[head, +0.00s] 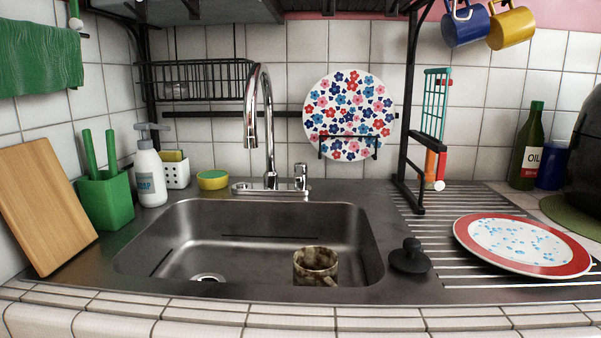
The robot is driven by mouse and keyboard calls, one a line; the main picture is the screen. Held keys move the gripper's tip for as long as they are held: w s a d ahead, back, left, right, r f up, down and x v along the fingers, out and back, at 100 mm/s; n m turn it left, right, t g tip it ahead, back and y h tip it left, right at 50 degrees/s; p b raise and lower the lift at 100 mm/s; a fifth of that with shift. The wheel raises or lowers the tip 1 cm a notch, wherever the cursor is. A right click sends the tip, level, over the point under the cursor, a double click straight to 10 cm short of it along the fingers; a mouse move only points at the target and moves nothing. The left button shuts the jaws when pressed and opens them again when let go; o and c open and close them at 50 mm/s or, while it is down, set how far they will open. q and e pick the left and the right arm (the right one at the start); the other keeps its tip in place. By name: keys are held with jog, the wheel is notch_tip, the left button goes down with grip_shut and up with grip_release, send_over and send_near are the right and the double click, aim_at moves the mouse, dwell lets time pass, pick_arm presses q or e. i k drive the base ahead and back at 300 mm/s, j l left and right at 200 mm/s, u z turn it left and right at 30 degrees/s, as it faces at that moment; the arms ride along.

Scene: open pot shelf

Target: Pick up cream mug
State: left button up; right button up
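A cream mug (315,267) with dark brown blotches stands upright in the metal sink (190,222), toward its front right. Its lower part is hidden behind the sink's front edge. Its handle seems to be at its lower right, partly hidden. Neither of my grippers shows in the head view.
A tall faucet (259,110) rises behind the sink. A black sink plug (410,257) and a red-rimmed plate (524,246) lie to the right. A soap bottle (149,172), a green holder (104,199) and a cutting board (42,207) stand left. Blue and yellow mugs hang upper right.

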aim_at(313, 265)
jog(key=k+l, duration=0.1)
jog(key=k, duration=1.25)
